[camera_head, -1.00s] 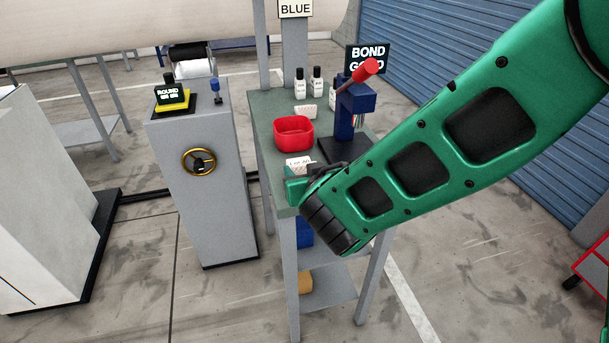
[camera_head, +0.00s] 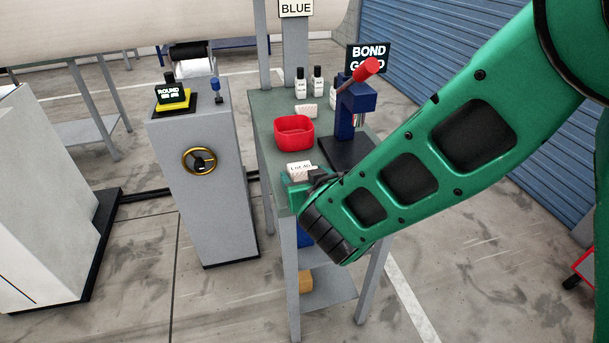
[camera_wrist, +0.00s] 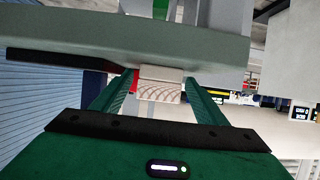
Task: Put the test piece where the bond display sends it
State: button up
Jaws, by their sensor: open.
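The bond display (camera_head: 368,57) reads "BOND" with "GO_D" below, partly covered by a red lever. A small pale block with lettering on top (camera_head: 300,170), which looks like the test piece, lies at the near edge of the green bench top. In the wrist view its wood-grained end (camera_wrist: 159,92) shows between my fingers. My gripper (camera_head: 303,190) is open at that edge. Its fingers (camera_wrist: 160,84) stand on either side of the block, with a gap on each side. My arm hides part of the bench.
A red bin (camera_head: 294,132) stands on the bench (camera_head: 268,112) behind the block. A blue lever press (camera_head: 350,115) is to its right. Several white bottles (camera_head: 317,82) and another label (camera_head: 306,111) are farther back. A grey pedestal (camera_head: 205,215) with a brass handwheel stands left.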

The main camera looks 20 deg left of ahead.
jog(key=v, duration=1.1)
jog(key=shift+s+r, duration=0.15)
